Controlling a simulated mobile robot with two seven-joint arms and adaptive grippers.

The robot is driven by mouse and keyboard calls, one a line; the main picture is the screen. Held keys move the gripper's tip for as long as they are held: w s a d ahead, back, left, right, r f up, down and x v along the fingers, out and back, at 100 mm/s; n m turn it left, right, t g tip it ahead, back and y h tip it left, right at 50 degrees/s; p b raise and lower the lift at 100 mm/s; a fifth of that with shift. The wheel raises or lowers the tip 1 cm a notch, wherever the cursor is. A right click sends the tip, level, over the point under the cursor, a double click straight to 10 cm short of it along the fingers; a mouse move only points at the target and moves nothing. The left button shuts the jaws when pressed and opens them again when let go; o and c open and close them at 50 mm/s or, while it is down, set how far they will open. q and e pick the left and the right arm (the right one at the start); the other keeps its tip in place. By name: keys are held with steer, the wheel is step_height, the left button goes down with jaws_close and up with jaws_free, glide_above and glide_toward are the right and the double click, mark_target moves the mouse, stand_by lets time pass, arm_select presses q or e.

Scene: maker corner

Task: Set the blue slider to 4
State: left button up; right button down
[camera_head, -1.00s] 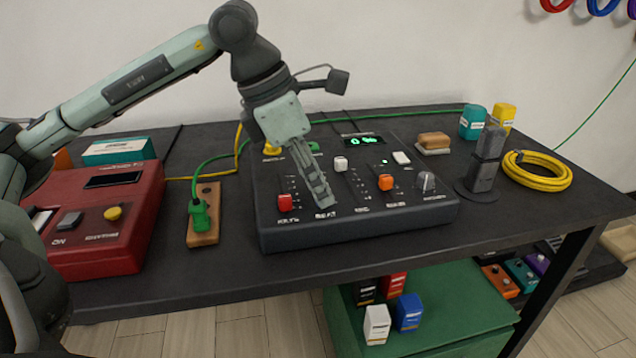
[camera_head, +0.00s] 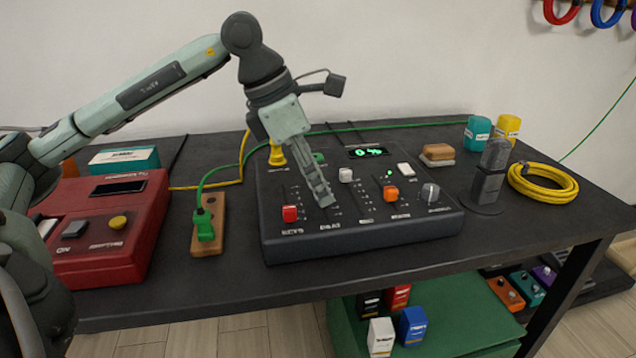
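The dark mixer panel (camera_head: 355,240) sits on the black table and carries several sliders. A red slider cap (camera_head: 289,213) is low in its slot at the left. A white cap (camera_head: 345,175) is high in its slot, and an orange cap (camera_head: 391,193) is further right. No blue cap shows; my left gripper (camera_head: 326,203) covers the slot between red and white. That gripper points down at the panel with its fingers close together. Whether they hold a cap is hidden. The green display (camera_head: 368,152) is lit, its digits hard to read. My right gripper is out of view.
A red box (camera_head: 110,255) with a yellow knob stands at the left. A green plug on a wooden block (camera_head: 208,240), a grey stand (camera_head: 488,180) and a yellow cable coil (camera_head: 543,182) flank the panel. Green and yellow cables run behind it.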

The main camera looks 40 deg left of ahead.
arm_select(q)
steer(key=shift+o, duration=0.5)
steer(key=v, duration=1.2)
steer(key=shift+d, duration=0.1)
